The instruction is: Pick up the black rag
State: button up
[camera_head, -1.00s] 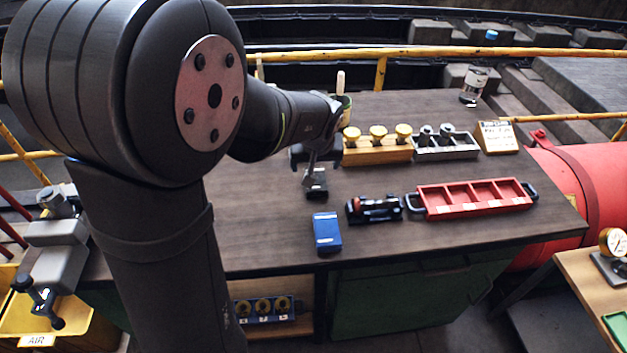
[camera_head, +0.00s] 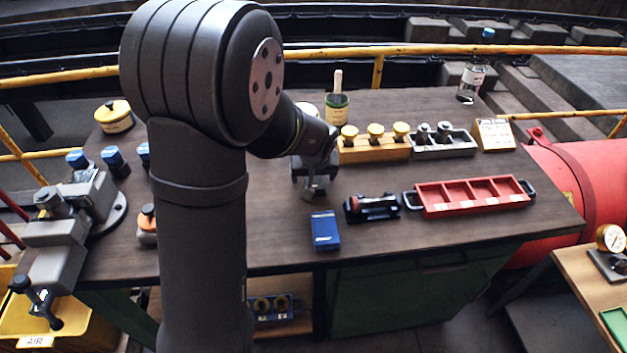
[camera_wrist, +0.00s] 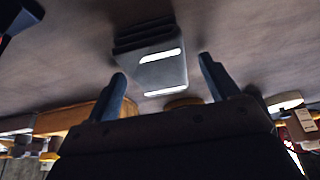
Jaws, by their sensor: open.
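A dark grey-black folded piece, which looks like the black rag (camera_wrist: 148,52), lies on the brown bench top in the wrist view. It has layered folds at one end and two bright white strips. My gripper (camera_wrist: 162,68) is open, with its two blue-grey fingers on either side of the near part of the rag in the picture. Whether they reach down to it or touch it I cannot tell.
A blue box (camera_head: 325,230) and a black tool (camera_head: 372,207) lie in front of the gripper. A wooden block with yellow knobs (camera_head: 374,150) stands close behind right. A red tray (camera_head: 470,198) is farther right.

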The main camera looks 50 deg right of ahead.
jog(key=shift+f, duration=0.2)
dwell(0.5)
jog(key=shift+c, duration=0.4)
jog(key=c, duration=1)
